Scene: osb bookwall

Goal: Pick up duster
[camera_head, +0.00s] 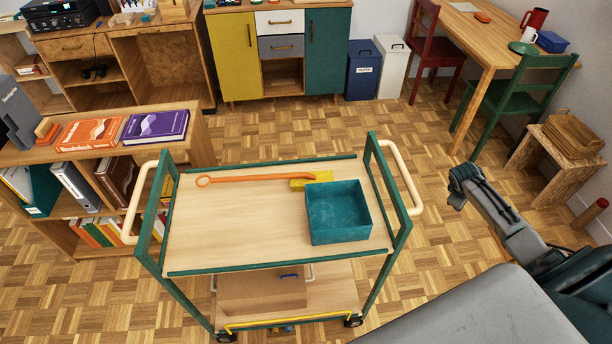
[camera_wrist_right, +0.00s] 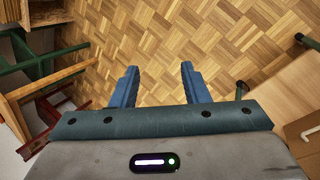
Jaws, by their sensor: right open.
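An orange stick with a ring at its left end and a flat yellow head at its right end, which looks like the duster (camera_head: 255,180), lies on the top shelf of a green-framed cart (camera_head: 240,225). Its yellow head is beside the back left corner of a teal open box (camera_head: 338,212). My right gripper (camera_head: 460,186) is to the right of the cart, apart from it, above the floor. In the right wrist view its two blue fingers (camera_wrist_right: 157,84) are spread with only floor between them. My left gripper is not in view.
A low bookshelf (camera_head: 98,151) with books stands left of the cart. Cabinets (camera_head: 235,60) and two bins (camera_head: 363,70) line the back. A green chair (camera_head: 510,95), a table and a stool (camera_head: 555,150) are at the right. Floor is clear behind the cart.

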